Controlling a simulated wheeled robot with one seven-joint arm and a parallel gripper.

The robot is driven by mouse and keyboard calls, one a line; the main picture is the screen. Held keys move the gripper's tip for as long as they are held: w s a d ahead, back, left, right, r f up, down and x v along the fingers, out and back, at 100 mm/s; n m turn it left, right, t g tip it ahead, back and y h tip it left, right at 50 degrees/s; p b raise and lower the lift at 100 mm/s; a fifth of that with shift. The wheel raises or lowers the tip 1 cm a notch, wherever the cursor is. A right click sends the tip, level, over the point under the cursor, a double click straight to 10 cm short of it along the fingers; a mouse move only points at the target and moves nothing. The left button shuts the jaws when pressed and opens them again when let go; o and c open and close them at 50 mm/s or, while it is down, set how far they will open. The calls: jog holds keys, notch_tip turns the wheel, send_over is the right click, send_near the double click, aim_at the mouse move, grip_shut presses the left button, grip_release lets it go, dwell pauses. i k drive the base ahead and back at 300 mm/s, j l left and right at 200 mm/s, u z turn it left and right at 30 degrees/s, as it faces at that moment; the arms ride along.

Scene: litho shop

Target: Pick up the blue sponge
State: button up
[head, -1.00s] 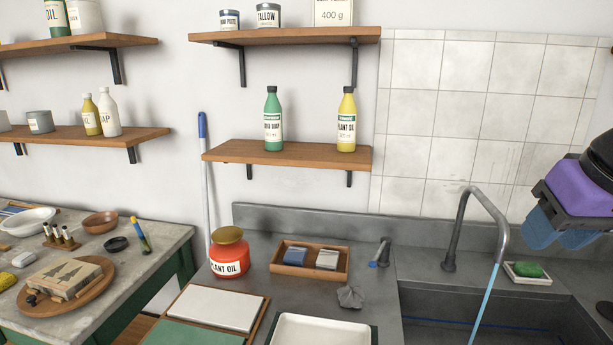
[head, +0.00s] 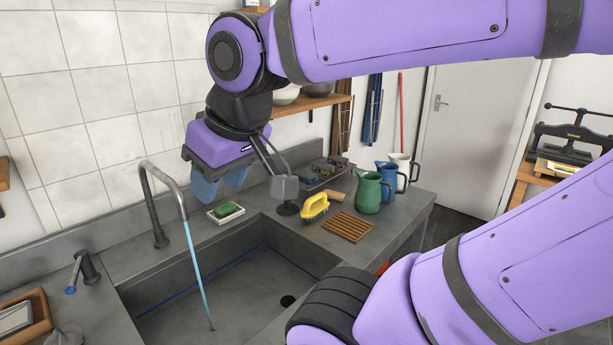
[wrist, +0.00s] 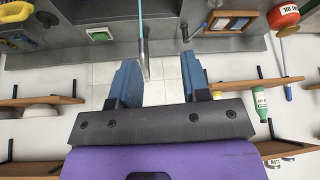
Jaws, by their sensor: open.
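The wooden tray (wrist: 207,30) shows at the top right of the wrist view. The blue sponge (wrist: 240,22) lies in it, beside a pale block (wrist: 218,23). In the head view only the tray's end (head: 42,305) shows at the lower left edge, with the pale block (head: 15,318); the blue sponge is out of that view. My gripper (head: 220,186) is above the back of the sink, well to the right of the tray. Its blue fingers (wrist: 158,68) are apart with nothing held between them.
The tall faucet (head: 160,195) with its blue water stream stands between my gripper and the tray. A small tap (head: 85,268) is beside the tray. A green sponge (head: 228,210) on a dish, a yellow brush (head: 315,207) and jugs (head: 368,190) stand around the sink (head: 240,285).

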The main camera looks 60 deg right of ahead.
aim_at(305, 175)
jog(key=l+z, duration=0.35)
jog(key=l, duration=2.85)
